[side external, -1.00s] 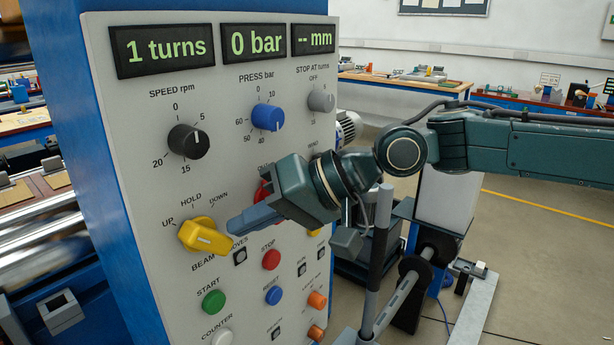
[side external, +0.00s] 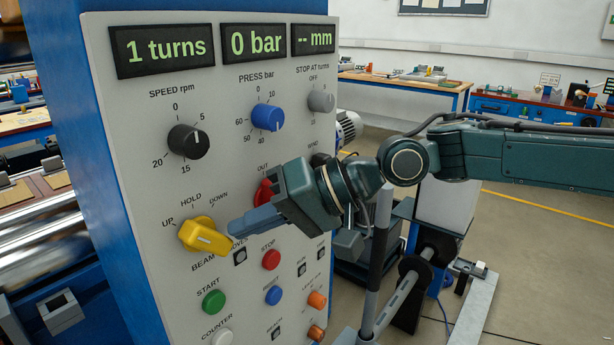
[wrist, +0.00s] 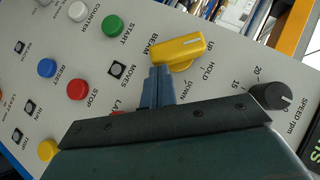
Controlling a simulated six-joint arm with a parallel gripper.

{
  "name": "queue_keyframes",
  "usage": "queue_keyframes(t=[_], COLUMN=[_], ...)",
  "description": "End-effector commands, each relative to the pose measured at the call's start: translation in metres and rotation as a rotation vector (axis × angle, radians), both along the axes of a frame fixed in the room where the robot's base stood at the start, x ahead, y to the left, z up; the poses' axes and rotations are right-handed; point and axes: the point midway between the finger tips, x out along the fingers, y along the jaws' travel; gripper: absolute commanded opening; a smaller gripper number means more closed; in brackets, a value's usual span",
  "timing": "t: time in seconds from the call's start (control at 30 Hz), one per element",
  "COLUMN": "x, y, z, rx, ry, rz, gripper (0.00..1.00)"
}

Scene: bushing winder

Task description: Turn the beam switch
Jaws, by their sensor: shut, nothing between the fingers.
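The beam switch is a yellow knob (side external: 205,236) on the light grey control panel, under the labels UP, HOLD and DOWN. Its bar slants, with the left end higher in the side view. The yellow knob also shows in the wrist view (wrist: 178,50). My gripper (side external: 232,229) is shut and empty, its fingertips at the right end of the knob. In the wrist view my gripper (wrist: 160,70) has its tips close below the knob; I cannot tell whether they touch it.
A black speed knob (side external: 187,140) and a blue press knob (side external: 268,117) sit above. A red knob (side external: 263,192) is partly hidden behind my gripper. Green start (side external: 214,301) and red stop (side external: 271,259) buttons are below. Displays (side external: 163,49) read 1 turns, 0 bar and -- mm.

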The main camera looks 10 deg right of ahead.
Motion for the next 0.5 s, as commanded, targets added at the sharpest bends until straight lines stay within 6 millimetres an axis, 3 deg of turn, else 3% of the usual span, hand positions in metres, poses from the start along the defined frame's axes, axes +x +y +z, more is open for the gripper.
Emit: queue_keyframes(t=[0.5], x=[0.000], y=[0.000], z=[-0.016], rx=[0.174], ry=[0.183], rz=[0.000], gripper=[0.00])
